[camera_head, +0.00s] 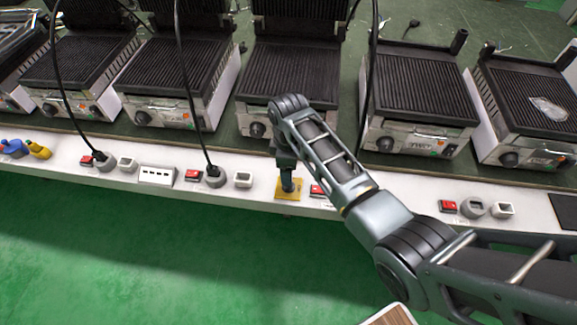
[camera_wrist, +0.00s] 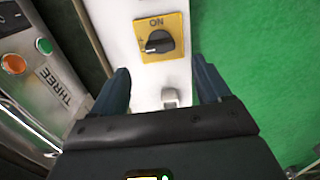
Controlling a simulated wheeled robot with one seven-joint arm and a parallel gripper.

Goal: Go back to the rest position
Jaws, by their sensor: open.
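My gripper (camera_wrist: 162,78) is open, its two dark fingers spread apart with nothing held between them. In the wrist view, a black rotary knob (camera_wrist: 158,42) on a yellow plate (camera_wrist: 176,24) marked ON lies just beyond the fingertips. The fingers look apart from the knob. In the head view my gripper (camera_head: 288,182) points down over the yellow plate (camera_head: 284,196) on the white front ledge (camera_head: 330,207). My gripper hides the knob there. My arm reaches in from the lower right.
Several ribbed grills (camera_head: 280,75) stand behind the ledge. Black cables (camera_head: 184,80) rise from sockets on it. Red switches (camera_head: 448,206) and a power strip (camera_head: 157,174) sit along the ledge. A grill label reads THREE (camera_wrist: 62,88).

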